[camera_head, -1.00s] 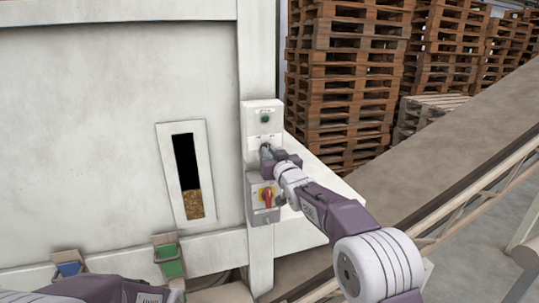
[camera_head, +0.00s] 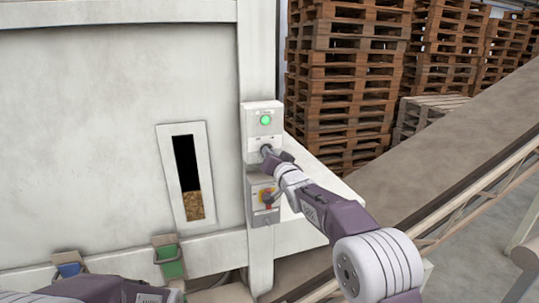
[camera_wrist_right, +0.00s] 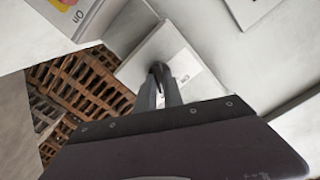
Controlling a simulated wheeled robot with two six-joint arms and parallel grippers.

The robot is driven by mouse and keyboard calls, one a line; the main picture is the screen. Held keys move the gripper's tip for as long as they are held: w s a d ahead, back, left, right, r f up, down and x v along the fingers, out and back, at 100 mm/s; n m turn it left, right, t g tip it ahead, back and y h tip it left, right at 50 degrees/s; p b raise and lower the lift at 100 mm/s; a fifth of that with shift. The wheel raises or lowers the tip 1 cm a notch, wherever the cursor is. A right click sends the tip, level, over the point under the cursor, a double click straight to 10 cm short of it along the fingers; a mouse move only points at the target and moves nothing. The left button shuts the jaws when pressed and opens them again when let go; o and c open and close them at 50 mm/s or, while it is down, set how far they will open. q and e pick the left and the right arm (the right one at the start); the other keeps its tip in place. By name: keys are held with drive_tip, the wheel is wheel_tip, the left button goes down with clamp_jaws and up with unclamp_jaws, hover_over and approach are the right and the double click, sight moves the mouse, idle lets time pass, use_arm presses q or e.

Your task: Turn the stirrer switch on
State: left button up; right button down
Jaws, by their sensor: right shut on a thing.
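The stirrer switch box (camera_head: 256,140) is a pale box on the white machine's post, with a round lamp (camera_head: 265,119) glowing green at its top. My right gripper (camera_head: 267,151) is at the box's lower part, shut on the small dark switch knob. In the right wrist view the gripper's fingers (camera_wrist_right: 160,88) close around the dark knob in front of a white labelled plate (camera_wrist_right: 183,62). The fingers hide most of the knob. My left forearm shows at the bottom left, but its gripper is out of view.
A red and yellow rotary switch (camera_head: 267,196) sits on a grey box just below my right gripper. A window (camera_head: 187,175) shows pellets inside the machine. Green (camera_head: 171,262) and blue (camera_head: 69,269) items are low on the left. A sloping conveyor (camera_head: 440,150) and stacked pallets (camera_head: 345,70) stand right.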

drive_tip(key=shift+r, duration=0.4)
drive_tip(key=c, duration=1.7)
unclamp_jaws()
drive_tip(key=shift+o, duration=1.2)
drive_tip(key=shift+d+f, duration=0.1)
drive_tip(key=shift+f, duration=0.1)
drive_tip(key=b+v, duration=0.5)
drive_tip(key=v, duration=0.4)
drive_tip(key=shift+b, duration=0.4)
